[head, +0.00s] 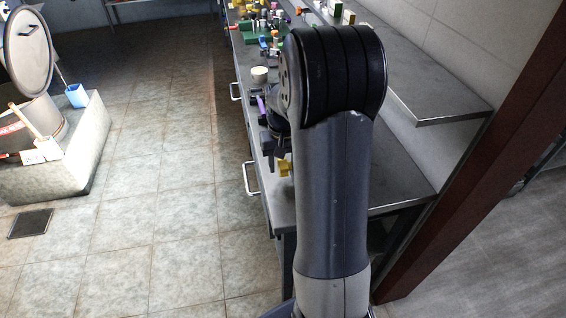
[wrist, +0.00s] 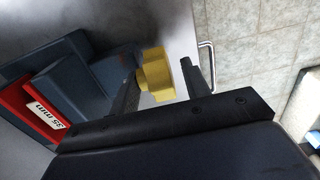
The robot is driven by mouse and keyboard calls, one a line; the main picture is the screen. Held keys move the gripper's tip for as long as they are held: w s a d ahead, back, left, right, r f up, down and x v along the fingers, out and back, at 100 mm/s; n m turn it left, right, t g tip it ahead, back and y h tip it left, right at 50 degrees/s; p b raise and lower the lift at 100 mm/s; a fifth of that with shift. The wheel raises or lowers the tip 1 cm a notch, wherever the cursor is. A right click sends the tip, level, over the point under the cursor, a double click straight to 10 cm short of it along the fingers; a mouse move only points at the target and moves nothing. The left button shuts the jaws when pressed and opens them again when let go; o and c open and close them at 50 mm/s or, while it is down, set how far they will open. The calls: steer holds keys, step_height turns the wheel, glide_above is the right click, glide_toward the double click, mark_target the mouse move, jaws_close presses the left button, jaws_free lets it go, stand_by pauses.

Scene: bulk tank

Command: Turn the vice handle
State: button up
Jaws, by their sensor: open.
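The vice handle is a yellow lobed knob (wrist: 155,75) in the wrist view. It sits between the two dark fingers of my gripper (wrist: 160,72), which are open on either side of it. I cannot tell whether either finger touches it. The blue-grey vice (wrist: 72,88) lies to the left of the knob, with a red plate marked "35 mm" (wrist: 38,112). In the head view, the yellow knob (head: 284,167) shows at the bench's front edge, just left of my arm. My arm hides much of the area around the vice in that view.
The grey workbench (head: 390,180) has handles on its front, and a shelf (head: 440,108) juts above it. Small items and a pale round cup (head: 260,74) stand farther back.

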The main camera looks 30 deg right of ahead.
steer(key=shift+f, duration=0.25)
jaws_close()
stand_by(0.3)
steer(key=shift+f+b, duration=0.1)
steer(key=shift+b, duration=0.35)
